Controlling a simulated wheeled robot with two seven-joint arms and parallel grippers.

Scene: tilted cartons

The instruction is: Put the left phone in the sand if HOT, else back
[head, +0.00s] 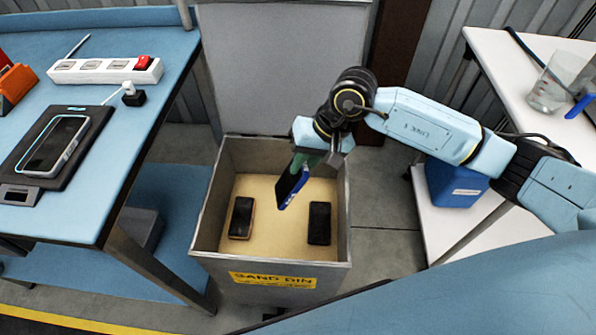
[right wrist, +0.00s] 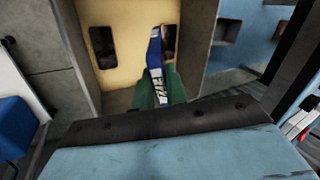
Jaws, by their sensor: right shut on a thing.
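My right gripper (head: 306,160) is shut on a dark phone with a blue edge (head: 291,188), held tilted above the sand bin (head: 274,281). The right wrist view shows the phone's blue edge (right wrist: 155,58) between the green fingers (right wrist: 157,88). Two dark phones lie apart on the sand (head: 275,236), one at the left (head: 241,217) and one at the right (head: 319,223). Another phone (head: 55,145), light-framed, lies on a black pad with a small display (head: 17,194) on the left table. I cannot read that display. My left gripper is not in view.
The blue left table (head: 120,113) carries a white power strip (head: 105,70) and an orange object (head: 14,88). A white table (head: 500,65) at the right holds a glass beaker (head: 553,85). A blue container (head: 452,184) stands on its lower shelf. The bin's walls surround the sand.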

